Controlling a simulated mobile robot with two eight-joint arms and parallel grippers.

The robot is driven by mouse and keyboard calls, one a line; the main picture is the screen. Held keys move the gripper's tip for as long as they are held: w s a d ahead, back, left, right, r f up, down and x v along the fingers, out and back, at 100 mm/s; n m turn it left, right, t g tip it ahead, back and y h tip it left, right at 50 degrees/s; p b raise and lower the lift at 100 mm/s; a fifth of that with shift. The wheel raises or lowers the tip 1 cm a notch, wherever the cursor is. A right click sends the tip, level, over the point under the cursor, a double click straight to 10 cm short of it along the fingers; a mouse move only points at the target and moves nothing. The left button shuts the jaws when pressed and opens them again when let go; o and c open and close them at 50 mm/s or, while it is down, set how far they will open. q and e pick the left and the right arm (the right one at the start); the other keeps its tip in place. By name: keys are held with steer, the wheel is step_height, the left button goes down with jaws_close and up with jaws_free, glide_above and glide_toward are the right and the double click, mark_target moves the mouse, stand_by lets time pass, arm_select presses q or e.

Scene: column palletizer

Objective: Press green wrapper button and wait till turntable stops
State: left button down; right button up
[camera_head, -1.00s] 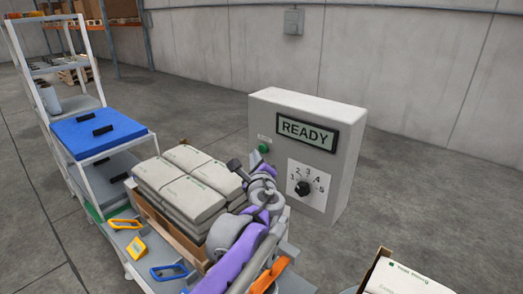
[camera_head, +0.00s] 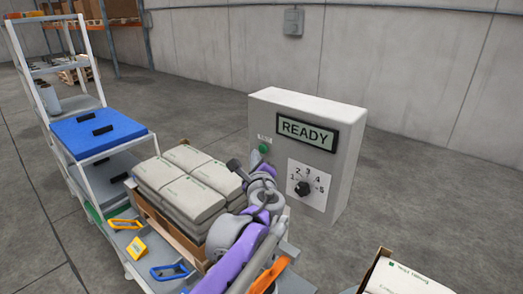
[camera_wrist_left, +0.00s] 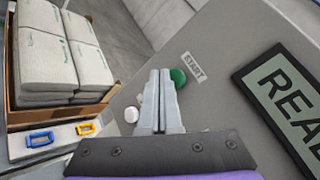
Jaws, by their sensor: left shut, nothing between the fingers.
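The green button (camera_head: 264,148) is on the front of a grey control box (camera_head: 308,104), left of the dial. In the left wrist view the green button (camera_wrist_left: 179,77) shows under a START label (camera_wrist_left: 194,67). The box display (camera_head: 307,131) reads READY. My left gripper (camera_head: 256,159) is shut and empty, its tips close to the button. In the left wrist view the fingertips (camera_wrist_left: 160,72) lie just left of the button and partly overlap it; I cannot tell whether they touch it. I cannot make out the turntable. My right gripper is not in view.
A numbered dial (camera_head: 304,188) is on the box. A carton of stacked bags (camera_head: 190,185) stands left of my arm. A cart with a blue top (camera_head: 98,132) is at left. Another carton (camera_head: 378,262) shows at lower right. Open floor lies right of the box.

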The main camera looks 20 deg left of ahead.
arm_select(q)
steer(key=shift+w, duration=0.2)
stand_by(0.5)
steer(key=shift+w+d, duration=0.15)
steer(key=shift+w, duration=0.1)
